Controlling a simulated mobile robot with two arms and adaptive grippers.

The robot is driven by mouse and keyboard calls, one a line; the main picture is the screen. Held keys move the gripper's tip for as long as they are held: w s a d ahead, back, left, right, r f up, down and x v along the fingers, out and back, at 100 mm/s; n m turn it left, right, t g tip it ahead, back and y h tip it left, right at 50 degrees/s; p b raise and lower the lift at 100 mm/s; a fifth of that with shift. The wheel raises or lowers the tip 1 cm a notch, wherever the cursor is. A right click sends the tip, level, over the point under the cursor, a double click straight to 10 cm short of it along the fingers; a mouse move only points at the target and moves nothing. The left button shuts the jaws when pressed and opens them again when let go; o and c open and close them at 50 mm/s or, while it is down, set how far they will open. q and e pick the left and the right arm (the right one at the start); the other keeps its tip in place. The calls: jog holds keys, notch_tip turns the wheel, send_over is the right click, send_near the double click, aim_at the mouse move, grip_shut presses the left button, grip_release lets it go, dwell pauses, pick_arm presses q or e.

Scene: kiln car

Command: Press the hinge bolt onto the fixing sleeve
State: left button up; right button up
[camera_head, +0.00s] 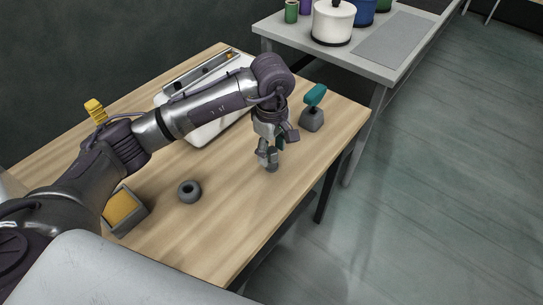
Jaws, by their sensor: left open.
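My left gripper (270,160) is open and points down over the right part of the wooden table. A small dark grey round piece (271,169) shows right at its fingertips, and a bit of teal shows beside the fingers. I cannot tell whether they touch or which part this is. A dark grey ring (189,190), possibly the fixing sleeve, lies flat on the table to the left of the gripper. A teal-topped piece (315,94) stands in a grey block (312,120) behind and right of the gripper. I cannot clearly identify the hinge bolt. My right gripper is out of view.
A grey box with yellow filling (124,209) stands by my left arm. A white tray (204,132) and a metal rail (204,72) lie partly behind the arm. A yellow piece (95,108) shows behind it. A side table (394,48) holds pots. The table front is clear.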

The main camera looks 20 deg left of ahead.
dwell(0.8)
pick_arm(q)
grip_shut()
